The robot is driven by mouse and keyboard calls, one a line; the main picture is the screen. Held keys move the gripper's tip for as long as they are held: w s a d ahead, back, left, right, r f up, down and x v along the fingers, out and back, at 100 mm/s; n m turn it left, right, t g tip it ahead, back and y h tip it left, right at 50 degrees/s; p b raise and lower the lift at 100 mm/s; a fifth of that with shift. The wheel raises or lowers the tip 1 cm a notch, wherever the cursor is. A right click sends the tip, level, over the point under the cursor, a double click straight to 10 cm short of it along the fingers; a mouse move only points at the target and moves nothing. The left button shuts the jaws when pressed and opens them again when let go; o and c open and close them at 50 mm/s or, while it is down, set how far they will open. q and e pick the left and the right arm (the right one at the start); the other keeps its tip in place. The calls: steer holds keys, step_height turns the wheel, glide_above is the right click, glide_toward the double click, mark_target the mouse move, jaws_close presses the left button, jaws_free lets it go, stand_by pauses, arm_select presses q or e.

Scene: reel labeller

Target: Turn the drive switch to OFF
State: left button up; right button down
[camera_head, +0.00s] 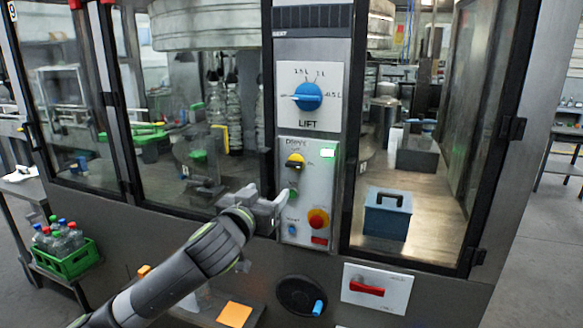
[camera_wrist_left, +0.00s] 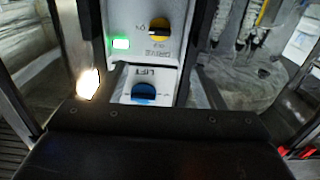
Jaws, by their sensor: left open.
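The drive switch (camera_head: 295,160) is a yellow knob with a black handle on the grey DRIVE panel of the machine's centre column. In the head view its handle lies roughly crosswise; its labels are too small to read there. It also shows upside down in the left wrist view (camera_wrist_left: 158,30). A green lamp (camera_head: 328,152) beside it is lit. My left gripper (camera_head: 272,207) is open and empty, below and left of the switch, in front of the panel's lower left edge. It is apart from the knob. My right gripper is not in view.
A blue LIFT dial (camera_head: 308,96) sits above the drive panel. A red and yellow stop button (camera_head: 318,218) and a blue button (camera_head: 291,229) sit low on the panel. Glass doors flank the column. A handwheel (camera_head: 302,296) and a red-handled switch (camera_head: 367,288) are below.

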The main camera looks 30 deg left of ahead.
mark_target(292, 167)
arm_select(q)
steer(key=p+x, duration=0.4)
steer(key=x, duration=1.3)
steer(key=shift+d, duration=0.2)
steer(key=c, duration=1)
